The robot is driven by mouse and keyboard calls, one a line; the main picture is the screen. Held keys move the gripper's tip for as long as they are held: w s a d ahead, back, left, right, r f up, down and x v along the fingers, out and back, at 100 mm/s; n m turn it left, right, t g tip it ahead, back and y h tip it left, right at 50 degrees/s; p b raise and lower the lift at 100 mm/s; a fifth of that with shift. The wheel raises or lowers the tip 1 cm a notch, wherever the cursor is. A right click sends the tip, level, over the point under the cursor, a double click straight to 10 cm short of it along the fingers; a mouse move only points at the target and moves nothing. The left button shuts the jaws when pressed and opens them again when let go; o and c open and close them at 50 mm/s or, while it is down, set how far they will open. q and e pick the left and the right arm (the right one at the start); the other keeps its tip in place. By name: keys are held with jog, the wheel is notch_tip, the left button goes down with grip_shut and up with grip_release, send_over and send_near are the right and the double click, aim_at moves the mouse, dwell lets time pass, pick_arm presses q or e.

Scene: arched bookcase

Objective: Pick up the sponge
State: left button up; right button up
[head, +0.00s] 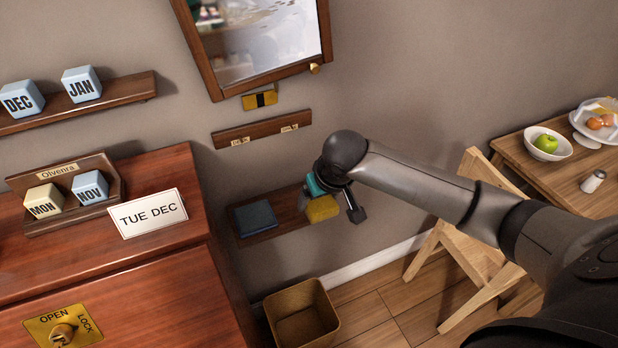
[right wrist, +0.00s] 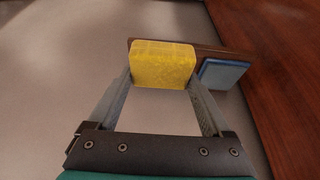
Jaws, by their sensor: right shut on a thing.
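The yellow sponge (head: 322,208) is at the right end of a small wooden wall shelf (head: 278,229). In the right wrist view the sponge (right wrist: 162,65) sits between the fingertips of my right gripper (right wrist: 160,82), which touch its two sides. My right gripper (head: 330,200) is shut on it. In the head view the sponge is close to the shelf's right end; I cannot tell whether it still rests on the shelf. My left gripper is not in view.
A blue cloth or pad (head: 255,218) lies on the shelf left of the sponge. A bin (head: 303,318) stands below. The red-brown cabinet (head: 170,285) is at left. A wooden chair (head: 470,245) and table (head: 560,180) are at right. A mirror (head: 258,80) hangs above.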

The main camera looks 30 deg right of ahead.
jog(key=s+p, duration=0.1)
jog(key=s, duration=1)
jog(key=shift+a, duration=0.3)
